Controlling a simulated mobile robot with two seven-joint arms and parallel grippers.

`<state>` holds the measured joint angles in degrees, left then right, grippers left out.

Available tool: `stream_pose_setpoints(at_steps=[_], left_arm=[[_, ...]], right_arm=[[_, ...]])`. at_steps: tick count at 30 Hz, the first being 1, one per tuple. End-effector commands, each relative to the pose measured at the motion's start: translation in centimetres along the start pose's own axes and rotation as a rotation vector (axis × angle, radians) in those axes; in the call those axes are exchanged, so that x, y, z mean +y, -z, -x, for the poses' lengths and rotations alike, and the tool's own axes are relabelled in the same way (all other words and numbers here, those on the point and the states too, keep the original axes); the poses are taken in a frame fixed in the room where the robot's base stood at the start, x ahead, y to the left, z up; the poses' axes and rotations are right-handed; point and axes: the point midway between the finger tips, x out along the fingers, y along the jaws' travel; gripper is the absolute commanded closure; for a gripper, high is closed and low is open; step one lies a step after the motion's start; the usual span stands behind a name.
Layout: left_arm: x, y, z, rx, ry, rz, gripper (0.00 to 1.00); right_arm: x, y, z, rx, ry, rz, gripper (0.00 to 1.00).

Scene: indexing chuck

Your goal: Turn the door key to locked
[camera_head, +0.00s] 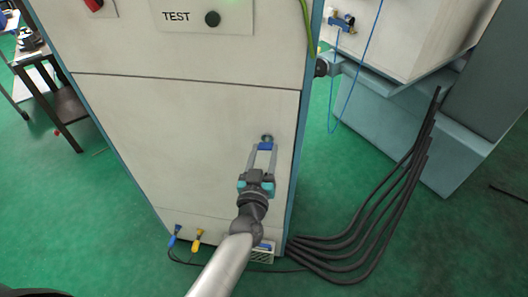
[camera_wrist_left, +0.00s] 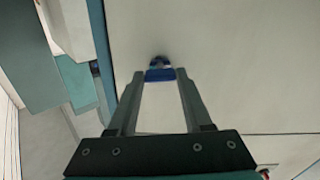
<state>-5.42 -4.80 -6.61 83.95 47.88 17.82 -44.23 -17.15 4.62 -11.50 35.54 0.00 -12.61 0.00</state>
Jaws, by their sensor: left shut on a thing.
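The door key has a blue head (camera_head: 265,146) and sits at a round dark lock (camera_head: 267,137) low on the right side of the cream cabinet door (camera_head: 190,130). My left gripper (camera_head: 263,149) reaches up to it from below, with its two fingers shut on the blue head. The left wrist view shows the same blue head (camera_wrist_left: 160,75) between the fingertips, with the lock (camera_wrist_left: 159,62) just beyond it. The fingers hide the sides of the key, and I cannot tell its exact turn angle. My right gripper is not in view.
A panel marked TEST with a black knob (camera_head: 212,18) is above the door. Several black cables (camera_head: 375,225) lie on the green floor to the right. Blue (camera_head: 174,235) and yellow (camera_head: 197,238) connectors are at the cabinet's lower left. A blue-grey machine (camera_head: 400,125) stands at the right.

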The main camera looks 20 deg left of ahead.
Motion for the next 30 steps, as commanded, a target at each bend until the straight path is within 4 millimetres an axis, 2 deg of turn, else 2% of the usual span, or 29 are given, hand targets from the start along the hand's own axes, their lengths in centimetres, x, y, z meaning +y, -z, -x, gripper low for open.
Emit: stream_pose_setpoints(at_steps=[14,30], left_arm=[[0.0,-0.01,0.0,0.0,0.0,0.429,1.0],[0.0,-0.07,0.01,0.0,0.0,0.943,1.0]], right_arm=[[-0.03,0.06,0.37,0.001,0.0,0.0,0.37],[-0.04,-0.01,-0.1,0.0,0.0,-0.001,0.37]])
